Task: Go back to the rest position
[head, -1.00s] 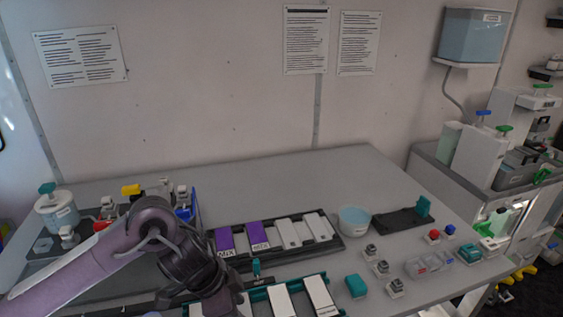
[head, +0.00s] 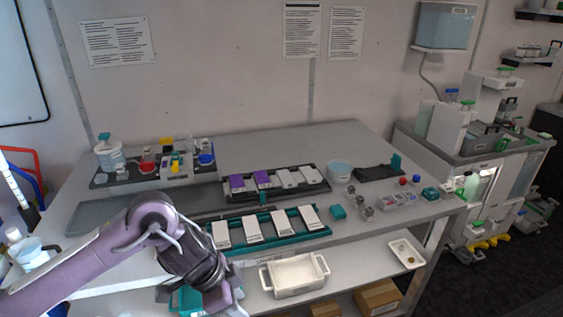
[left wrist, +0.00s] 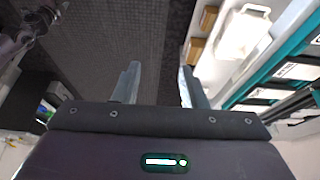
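My left gripper (head: 207,298) is low at the front of the workbench (head: 100,245), in front of the left end of the teal rack (head: 325,232). In the left wrist view, the two fingers of this gripper (left wrist: 158,86) stand apart with nothing between them and dark floor beyond. My right gripper does not show in the head view. A dark mauve part of my body, likely the right arm (left wrist: 22,35), shows at the top left of the left wrist view, too unclear to read its fingers.
The teal rack holds several white-labelled packs. Behind it is a black rack (head: 328,188) with purple and white packs. A white tub (head: 295,275) and cardboard boxes (head: 378,299) sit on the lower shelf. Dark floor (head: 480,285) is open at right.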

